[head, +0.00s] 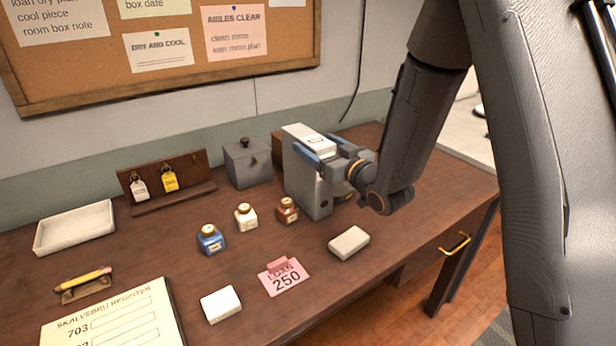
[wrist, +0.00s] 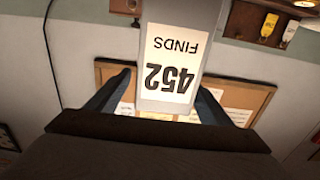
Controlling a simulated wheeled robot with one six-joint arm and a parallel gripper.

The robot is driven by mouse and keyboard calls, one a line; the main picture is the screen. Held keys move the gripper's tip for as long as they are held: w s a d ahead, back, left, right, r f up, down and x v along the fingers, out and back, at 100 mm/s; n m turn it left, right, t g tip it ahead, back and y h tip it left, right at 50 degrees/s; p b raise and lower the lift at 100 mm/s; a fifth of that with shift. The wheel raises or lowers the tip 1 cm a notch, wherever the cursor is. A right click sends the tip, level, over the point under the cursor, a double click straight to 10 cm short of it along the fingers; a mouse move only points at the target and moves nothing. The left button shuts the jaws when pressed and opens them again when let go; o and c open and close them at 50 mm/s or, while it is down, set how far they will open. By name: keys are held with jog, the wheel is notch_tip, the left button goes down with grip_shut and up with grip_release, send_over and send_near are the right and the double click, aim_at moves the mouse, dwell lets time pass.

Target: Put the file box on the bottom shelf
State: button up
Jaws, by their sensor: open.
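The file box is a tall grey box (head: 304,188) standing upright on the desk, with a pale top. In the wrist view its end (wrist: 180,20) bears a white label reading "452 FINDS", upside down in the picture. My gripper (head: 316,152) is open at the upper part of the box, with its blue fingers on either side. The wrist view shows the fingers (wrist: 165,88) flanking the labelled end; whether they touch it I cannot tell. No shelf shows in either view.
On the wooden desk (head: 130,265) stand a grey lidded box (head: 247,163), a key rack (head: 168,183), a white tray (head: 75,227) and several small ink bottles (head: 246,217). A pink "250" card (head: 284,278) and white blocks (head: 349,243) lie in front. A corkboard (head: 170,75) hangs behind.

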aim_at(307, 139)
jog(key=p+x, duration=0.1)
jog(key=x, duration=0.2)
jog(key=shift+a+r+p, duration=0.1)
jog(key=shift+a+p, duration=0.3)
jog(key=shift+w+a, duration=0.2)
jog(key=shift+w, duration=0.2)
grip_shut()
